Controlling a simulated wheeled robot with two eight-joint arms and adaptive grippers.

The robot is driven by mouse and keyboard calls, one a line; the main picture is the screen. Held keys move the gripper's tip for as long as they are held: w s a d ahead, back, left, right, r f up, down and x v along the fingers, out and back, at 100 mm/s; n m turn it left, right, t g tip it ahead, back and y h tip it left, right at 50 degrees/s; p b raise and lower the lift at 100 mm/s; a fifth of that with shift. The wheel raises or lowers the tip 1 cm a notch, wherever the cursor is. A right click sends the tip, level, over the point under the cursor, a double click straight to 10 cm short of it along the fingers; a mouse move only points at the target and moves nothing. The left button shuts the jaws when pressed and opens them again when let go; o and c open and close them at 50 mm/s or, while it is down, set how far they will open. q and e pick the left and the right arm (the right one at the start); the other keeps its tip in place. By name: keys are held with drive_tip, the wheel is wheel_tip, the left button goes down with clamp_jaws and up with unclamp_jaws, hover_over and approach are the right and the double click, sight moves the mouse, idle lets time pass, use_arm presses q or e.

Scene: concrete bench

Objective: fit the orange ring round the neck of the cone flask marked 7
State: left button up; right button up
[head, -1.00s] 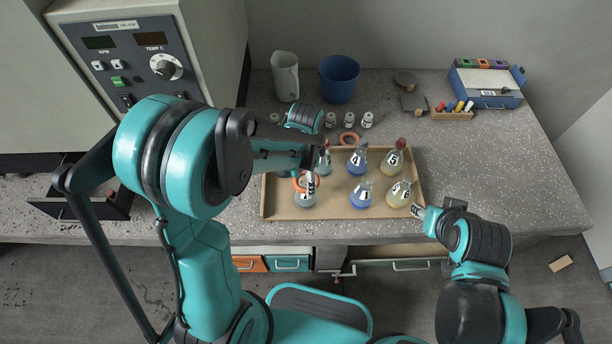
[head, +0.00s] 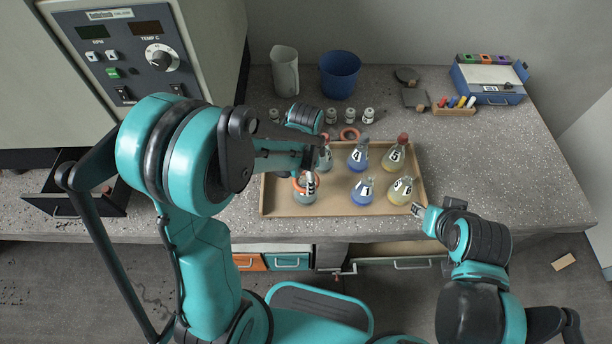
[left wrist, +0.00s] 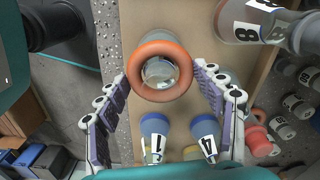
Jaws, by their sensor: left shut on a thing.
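The orange ring (head: 297,184) is between the fingertips of my left gripper (left wrist: 160,78), which is shut on it. In the left wrist view the ring (left wrist: 134,68) is centred over a flask, with clear glass showing through its hole. This flask (head: 304,197) stands at the tray's front left; I cannot read its mark. In the head view the ring is at its neck, partly hidden by my finger; how far down it sits I cannot tell. My right gripper (head: 418,210) is by the tray's front right corner, its jaws unclear.
The wooden tray (head: 330,211) holds several other flasks, including one marked 1 (head: 362,196) and one marked 5 (head: 395,160). The bench right of the tray is clear.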

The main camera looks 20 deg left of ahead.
use_arm(q)
drive_tip(key=shift+f+b, duration=0.3)
drive_tip(key=shift+f, duration=0.1)
drive_tip(key=o, duration=2)
drive_tip(key=shift+r, duration=0.1)
drive_tip(key=shift+r+p, duration=3.25)
drive_tip(key=shift+r, duration=0.9)
